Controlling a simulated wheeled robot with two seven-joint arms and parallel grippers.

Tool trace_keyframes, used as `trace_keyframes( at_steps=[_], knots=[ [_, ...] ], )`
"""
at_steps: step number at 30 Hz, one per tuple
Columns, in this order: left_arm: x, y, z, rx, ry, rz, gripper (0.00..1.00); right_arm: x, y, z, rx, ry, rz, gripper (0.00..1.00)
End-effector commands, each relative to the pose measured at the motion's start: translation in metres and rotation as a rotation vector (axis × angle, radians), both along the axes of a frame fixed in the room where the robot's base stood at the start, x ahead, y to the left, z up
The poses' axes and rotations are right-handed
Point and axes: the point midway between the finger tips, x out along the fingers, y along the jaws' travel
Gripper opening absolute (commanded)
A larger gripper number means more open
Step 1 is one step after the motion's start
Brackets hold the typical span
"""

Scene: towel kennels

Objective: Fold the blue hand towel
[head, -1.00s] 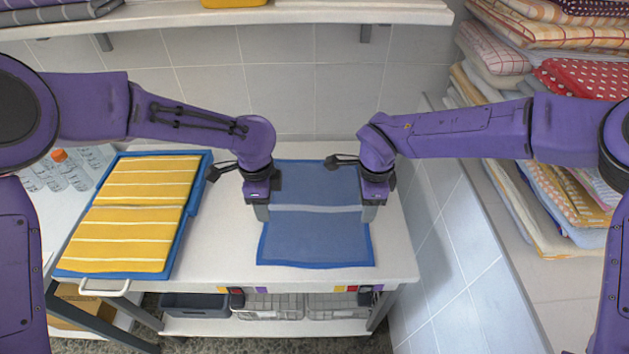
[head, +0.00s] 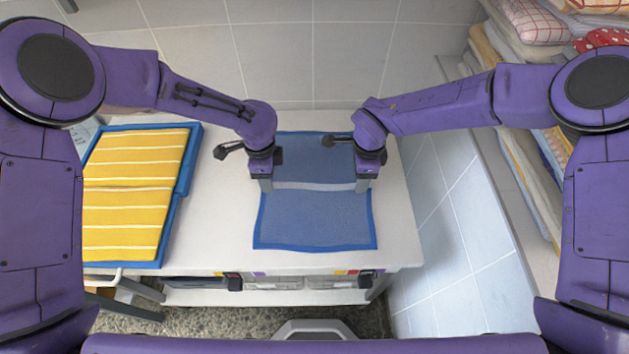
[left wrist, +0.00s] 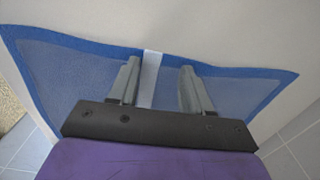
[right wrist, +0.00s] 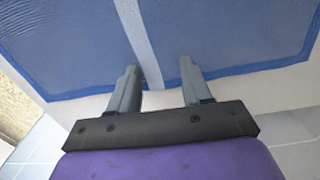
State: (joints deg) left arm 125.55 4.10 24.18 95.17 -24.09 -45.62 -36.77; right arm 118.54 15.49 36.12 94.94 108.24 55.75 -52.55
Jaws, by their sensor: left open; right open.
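The blue hand towel (head: 315,222) lies flat on the white table, with a darker blue border and a pale stripe across its middle. My left gripper (head: 265,187) is at the towel's left edge by the stripe, pointing down. In the left wrist view its open fingers (left wrist: 160,90) are on either side of the pale stripe (left wrist: 150,80), with nothing held. My right gripper (head: 362,187) is at the right edge by the stripe. In the right wrist view its open fingers (right wrist: 157,85) are empty near the towel's edge. The arms hide parts of the towel's far half.
Yellow striped towels (head: 130,190) lie on a blue tray (head: 185,160) at the table's left. The white table (head: 215,220) is clear between tray and blue towel. A tiled wall (head: 300,60) stands behind. Folded towels (head: 530,170) are stacked on a ledge at right.

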Motion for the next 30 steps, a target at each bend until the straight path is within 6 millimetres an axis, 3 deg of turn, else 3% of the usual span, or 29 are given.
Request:
trace_keyframes(
  at_steps=[10,19,30],
  knots=[
    [0.0002,-0.0007,-0.0052,0.0,-0.001,-0.003,0.49,-0.0004,-0.0009,-0.0059,-0.001,0.001,-0.002,0.49],
    [-0.0001,-0.0005,-0.0043,0.0,0.0,-0.003,0.02,-0.0011,-0.0012,-0.0056,-0.002,0.002,-0.001,0.02],
    [-0.0002,-0.0004,-0.0045,0.001,0.0,-0.003,0.0,-0.0016,-0.0014,-0.0062,-0.002,0.004,-0.001,0.0]
  ],
)
